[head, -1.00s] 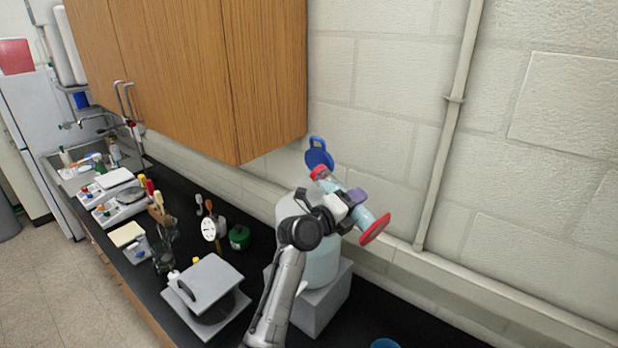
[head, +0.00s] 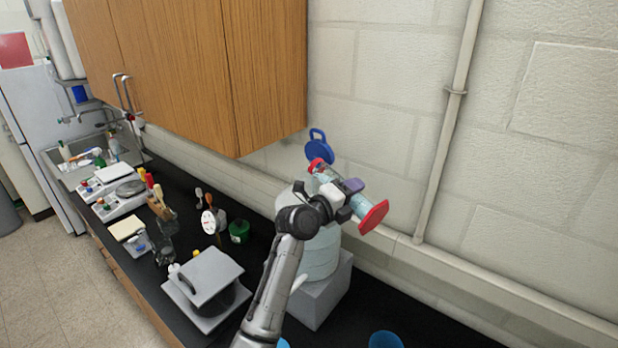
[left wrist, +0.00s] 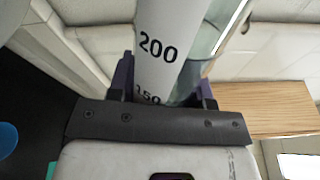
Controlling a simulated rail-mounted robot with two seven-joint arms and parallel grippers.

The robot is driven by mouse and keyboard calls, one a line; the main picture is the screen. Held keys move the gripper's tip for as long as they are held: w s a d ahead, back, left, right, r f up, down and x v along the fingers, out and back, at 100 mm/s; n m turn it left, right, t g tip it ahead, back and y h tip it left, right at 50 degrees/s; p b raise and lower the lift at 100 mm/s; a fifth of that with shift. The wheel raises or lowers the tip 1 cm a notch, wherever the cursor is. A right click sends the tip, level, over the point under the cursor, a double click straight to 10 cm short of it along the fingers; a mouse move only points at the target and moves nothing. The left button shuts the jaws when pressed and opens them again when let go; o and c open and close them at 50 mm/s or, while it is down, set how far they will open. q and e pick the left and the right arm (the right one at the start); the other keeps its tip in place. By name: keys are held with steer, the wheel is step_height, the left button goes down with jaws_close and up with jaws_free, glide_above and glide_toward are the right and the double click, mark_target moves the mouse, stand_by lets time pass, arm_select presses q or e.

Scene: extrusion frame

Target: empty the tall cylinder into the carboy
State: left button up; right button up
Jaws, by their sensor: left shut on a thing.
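My left gripper (head: 346,195) is shut on the tall cylinder (head: 359,203), a clear tube with a red base and a red collar. The cylinder is tilted, its collar end up and left, its base down and right. The left wrist view shows its wall (left wrist: 158,45) with the marks 200 and 150 between purple fingers. The pale, translucent carboy (head: 321,258) stands on a grey block below the cylinder, partly behind my arm. A blue lid (head: 318,150) shows behind the collar. The carboy's mouth is hidden, and I cannot tell whether liquid flows. My right gripper is out of view.
The grey block (head: 318,300) stands on the black bench. A blue cup (head: 385,340) is at the bottom edge. A grey plate device (head: 207,275) and a green container (head: 239,231) stand left of the carboy. A wooden cabinet (head: 200,70) hangs above, with the wall behind.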

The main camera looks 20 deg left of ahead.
arm_select(q)
steer(key=shift+w+a+r+n, duration=0.1)
steer(key=shift+a+r+n, duration=0.05)
steer(key=shift+n, duration=0.25)
stand_by(0.5)
steer(key=shift+r+n, duration=0.4)
steer(key=shift+r, duration=0.05)
stand_by(0.8)
steer(key=shift+r, duration=0.15)
stand_by(0.4)
steer(key=shift+r+n+p, duration=0.25)
steer(key=shift+n+p, duration=0.05)
steer(key=shift+p, duration=0.05)
stand_by(0.5)
steer(key=shift+w+a+r+n, duration=0.1)
steer(key=shift+a+r+n, duration=0.05)
steer(key=shift+r+n, duration=0.2)
stand_by(0.5)
steer(key=f+m, duration=0.1)
steer(key=f+b, duration=0.1)
steer(key=shift+d+f+m, duration=0.2)
steer(key=shift+f+m, duration=0.1)
steer(key=shift+m, duration=0.05)
steer(key=shift+s+d+m, duration=0.2)
steer(key=shift+m, duration=0.3)
steer(key=shift+s+d+f+m+p, duration=0.1)
steer(key=shift+s+m+p, duration=0.05)
steer(key=shift+m+p, duration=0.15)
